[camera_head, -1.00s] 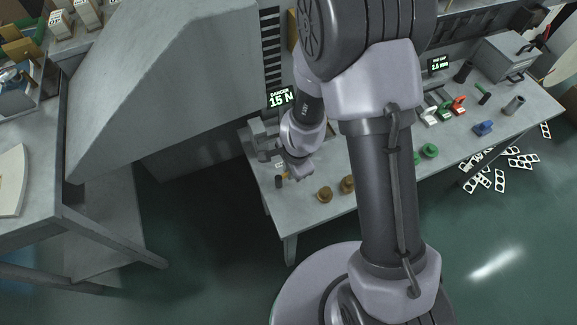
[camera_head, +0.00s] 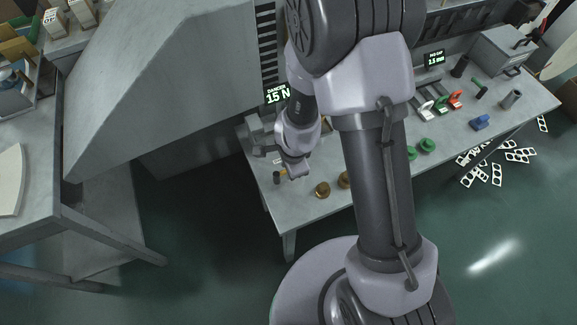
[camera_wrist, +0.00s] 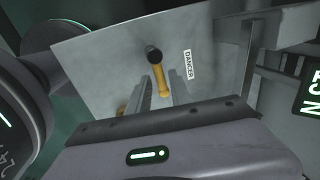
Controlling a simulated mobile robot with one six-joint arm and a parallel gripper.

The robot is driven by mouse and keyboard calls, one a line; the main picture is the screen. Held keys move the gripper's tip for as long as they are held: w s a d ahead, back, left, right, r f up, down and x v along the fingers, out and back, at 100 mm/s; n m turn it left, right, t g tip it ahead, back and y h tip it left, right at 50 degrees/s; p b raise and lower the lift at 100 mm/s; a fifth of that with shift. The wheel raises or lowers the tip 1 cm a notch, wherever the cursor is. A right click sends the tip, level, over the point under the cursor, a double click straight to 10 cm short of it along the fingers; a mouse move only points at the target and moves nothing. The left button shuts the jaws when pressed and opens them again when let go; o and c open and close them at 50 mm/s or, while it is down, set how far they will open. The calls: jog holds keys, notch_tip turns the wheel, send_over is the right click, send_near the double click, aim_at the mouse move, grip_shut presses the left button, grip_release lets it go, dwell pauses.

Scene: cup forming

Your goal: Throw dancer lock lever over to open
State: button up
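The dancer lock lever (camera_wrist: 162,80) shows in the wrist view as a yellow shaft with a black knob, on a grey plate beside a white "DANCER" label (camera_wrist: 188,64). In the head view the lever's dark knob (camera_head: 277,177) is at the near left corner of the bench. My gripper (camera_wrist: 161,92) is open, its two grey fingers apart, with the lever lying between them in the picture. I cannot tell whether either finger touches it. In the head view my gripper (camera_head: 295,170) is just right of the lever, partly hidden by my wrist.
The lit dancer display (camera_head: 276,94) reads 15 N behind my gripper. Two brown round pieces (camera_head: 322,190) sit on the bench (camera_head: 298,204) to the right. Green knobs (camera_head: 428,146) and small coloured levers (camera_head: 455,99) stand farther right. A large grey sloped housing (camera_head: 165,85) is at left.

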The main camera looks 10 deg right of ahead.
jog(key=shift+o, duration=0.4)
jog(key=shift+r, duration=0.1)
jog(key=s+r+p, duration=0.3)
jog(key=r+p, duration=1.1)
jog(key=r, duration=0.3)
jog(key=shift+s+d, duration=0.15)
jog(key=shift+d, duration=0.3)
jog(key=shift+f, duration=0.1)
notch_tip(320, 180, up, 12)
jog(key=a+n+t+y+b, duration=0.1)
jog(key=n+t+y+b, duration=0.1)
jog(key=n+b, duration=0.35)
jog(key=s+d+r+n+b, duration=0.2)
jog(key=s+r, duration=0.1)
jog(key=s, duration=0.3)
jog(key=s+d+r+n+t+b, duration=0.1)
jog(key=s+d+r+n+b, duration=0.1)
jog(key=s+r+n, duration=0.1)
jog(key=s+r, duration=0.1)
jog(key=s, duration=0.1)
jog(key=shift+s+d+t+h, duration=0.2)
jog(key=shift+s+t+h, duration=0.1)
jog(key=shift+s, duration=0.05)
